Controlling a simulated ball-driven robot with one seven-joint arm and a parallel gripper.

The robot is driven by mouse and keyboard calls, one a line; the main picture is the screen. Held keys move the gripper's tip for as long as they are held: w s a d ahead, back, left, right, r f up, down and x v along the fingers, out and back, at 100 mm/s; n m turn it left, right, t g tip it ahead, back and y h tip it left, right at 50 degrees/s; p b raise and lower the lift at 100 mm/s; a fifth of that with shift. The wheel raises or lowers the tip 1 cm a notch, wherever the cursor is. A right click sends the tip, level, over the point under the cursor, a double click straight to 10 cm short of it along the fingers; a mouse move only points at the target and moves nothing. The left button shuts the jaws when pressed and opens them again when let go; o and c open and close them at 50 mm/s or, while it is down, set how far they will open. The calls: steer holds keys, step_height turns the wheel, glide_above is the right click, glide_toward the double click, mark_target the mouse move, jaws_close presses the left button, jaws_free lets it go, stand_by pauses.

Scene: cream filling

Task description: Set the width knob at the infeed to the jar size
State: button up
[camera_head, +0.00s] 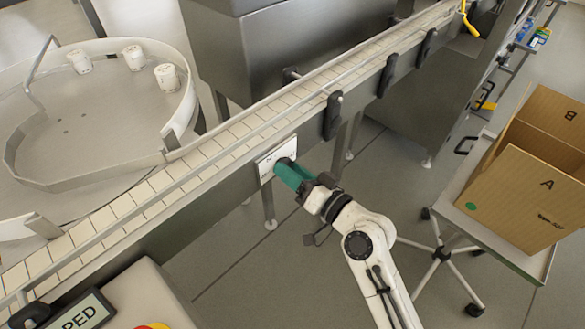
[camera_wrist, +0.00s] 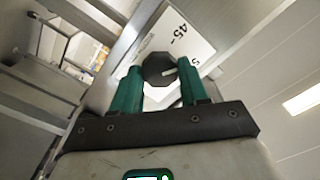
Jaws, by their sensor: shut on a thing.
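The width knob is a dark, many-sided knob (camera_wrist: 159,68) with a light pointer line, in front of a white scale plate (camera_wrist: 188,42) in the wrist view. The figures "45" and part of another mark show on the plate. My gripper (camera_wrist: 160,82) has its two green fingers on either side of the knob and is shut on it. In the head view my gripper (camera_head: 287,168) reaches the white plate (camera_head: 266,158) on the conveyor's side; the fingers hide the knob there. Three white jars (camera_head: 166,76) stand on the round infeed table (camera_head: 60,140) at the upper left.
A tiled conveyor (camera_head: 150,188) runs diagonally past the plate, with black handles (camera_head: 332,115) along its side rail. A cardboard box marked A (camera_head: 520,195) sits on a wheeled cart at the right. A control panel (camera_head: 80,315) is at the lower left. Open floor lies below my arm.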

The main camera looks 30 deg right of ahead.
steer(key=shift+m+p, duration=1.75)
steer(key=shift+m, duration=2.55)
steer(key=o, duration=1)
steer(key=shift+o, duration=0.2)
steer(key=b+v, duration=0.2)
steer(key=v, duration=0.9)
steer(key=shift+b, duration=0.35)
steer(key=shift+w, duration=0.1)
